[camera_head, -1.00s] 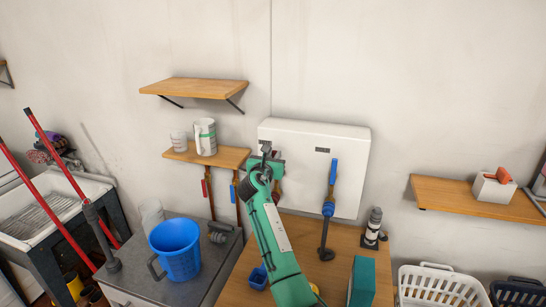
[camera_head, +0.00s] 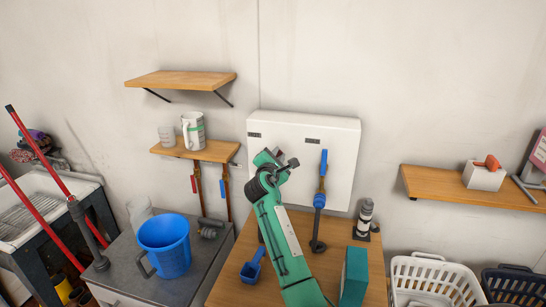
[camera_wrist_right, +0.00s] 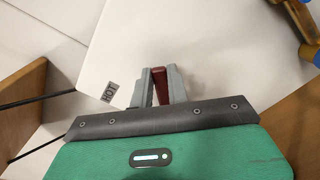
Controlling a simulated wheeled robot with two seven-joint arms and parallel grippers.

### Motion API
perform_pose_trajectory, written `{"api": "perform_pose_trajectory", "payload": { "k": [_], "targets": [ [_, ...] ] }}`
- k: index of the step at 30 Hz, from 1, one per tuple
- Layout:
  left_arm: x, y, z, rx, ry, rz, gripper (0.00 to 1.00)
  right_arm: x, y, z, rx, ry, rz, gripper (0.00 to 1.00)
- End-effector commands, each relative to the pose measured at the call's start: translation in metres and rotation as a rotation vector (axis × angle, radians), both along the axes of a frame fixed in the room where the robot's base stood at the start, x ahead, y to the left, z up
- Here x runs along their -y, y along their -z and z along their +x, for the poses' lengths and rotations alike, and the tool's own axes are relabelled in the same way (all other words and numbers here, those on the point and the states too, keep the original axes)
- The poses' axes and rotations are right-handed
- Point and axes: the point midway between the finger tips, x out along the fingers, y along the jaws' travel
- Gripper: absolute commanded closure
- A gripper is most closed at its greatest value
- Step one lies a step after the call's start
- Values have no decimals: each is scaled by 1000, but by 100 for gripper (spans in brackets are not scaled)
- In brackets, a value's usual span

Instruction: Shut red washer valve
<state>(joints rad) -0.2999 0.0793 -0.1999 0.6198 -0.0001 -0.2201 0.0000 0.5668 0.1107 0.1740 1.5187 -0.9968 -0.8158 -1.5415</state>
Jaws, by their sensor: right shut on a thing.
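The white washer box (camera_head: 344,135) is on the wall behind the wooden counter. Its blue valve handle (camera_head: 323,163) stands upright at the right, and part of blue valve hardware also shows at the top right of the wrist view (camera_wrist_right: 310,53). My right gripper (camera_head: 288,160) is in front of the box, left of the blue handle. In the wrist view, my right gripper's fingers (camera_wrist_right: 157,88) are shut around a red handle (camera_wrist_right: 159,84), the red washer valve. In the head view my gripper and arm hide this red valve. My left gripper is not in view.
Other red (camera_head: 193,184) and blue (camera_head: 223,190) handles hang under the small left shelf (camera_head: 210,150). A blue bucket (camera_head: 165,245), blue scoop (camera_head: 252,266), lighthouse figure (camera_head: 365,215) and teal box (camera_head: 354,275) stand nearby. The box front right of the blue handle is clear.

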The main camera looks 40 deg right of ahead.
Motion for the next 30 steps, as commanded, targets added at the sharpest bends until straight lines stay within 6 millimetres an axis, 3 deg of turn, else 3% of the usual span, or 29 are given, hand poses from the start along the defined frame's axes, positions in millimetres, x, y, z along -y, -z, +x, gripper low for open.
{"api": "perform_pose_trajectory", "payload": {
  "k": [18,30],
  "targets": [
    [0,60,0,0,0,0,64,13,40,-15,426,1,363,100],
    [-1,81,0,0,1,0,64,14,53,-17,578,2,495,100]
  ]
}}
